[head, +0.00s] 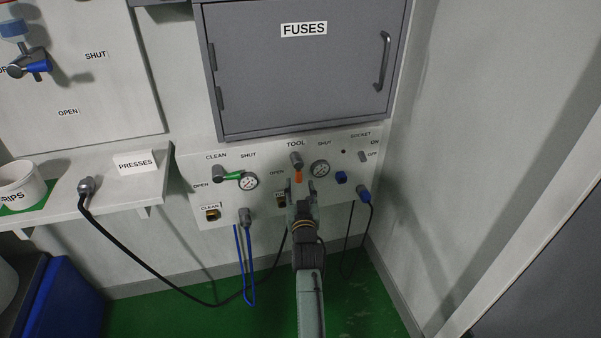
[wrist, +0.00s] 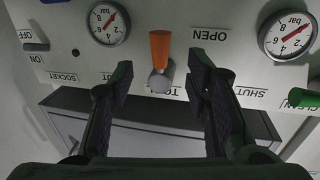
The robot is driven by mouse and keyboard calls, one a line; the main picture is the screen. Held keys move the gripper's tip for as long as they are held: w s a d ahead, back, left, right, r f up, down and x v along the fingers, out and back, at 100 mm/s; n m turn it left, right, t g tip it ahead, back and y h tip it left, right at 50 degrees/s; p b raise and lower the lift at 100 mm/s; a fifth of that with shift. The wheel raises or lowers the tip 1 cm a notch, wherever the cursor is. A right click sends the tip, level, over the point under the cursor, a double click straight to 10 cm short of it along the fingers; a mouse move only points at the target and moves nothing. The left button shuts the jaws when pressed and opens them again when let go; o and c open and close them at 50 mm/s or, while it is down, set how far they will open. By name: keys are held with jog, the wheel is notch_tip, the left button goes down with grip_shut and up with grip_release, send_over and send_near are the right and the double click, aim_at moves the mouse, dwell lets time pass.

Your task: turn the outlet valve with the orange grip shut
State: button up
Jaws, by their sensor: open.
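The tool outlet valve with the orange grip (head: 298,177) is on the wall panel under the TOOL label. Its grip hangs straight down from a grey hub (head: 296,159). The OPEN label is to its left and SHUT to its upper right. The wrist view is upside down, so the orange grip (wrist: 160,50) points up there. My gripper (head: 301,186) is open in front of the panel, and in the wrist view its fingers (wrist: 158,78) stand on either side of the valve in the picture. I see no contact; the remaining distance is unclear.
A pressure gauge (head: 320,169) sits just right of the valve. A green-grip valve (head: 232,176) and another gauge (head: 248,181) are to the left. A blue plug (head: 363,193) with a cable is at the right. The grey FUSES cabinet (head: 300,80) juts out above.

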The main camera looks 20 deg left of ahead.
aim_at(299, 177)
jog(key=p+x, duration=0.1)
jog(key=x, duration=0.5)
jog(key=shift+w+a, duration=0.15)
jog(key=shift+w, duration=0.15)
grip_shut()
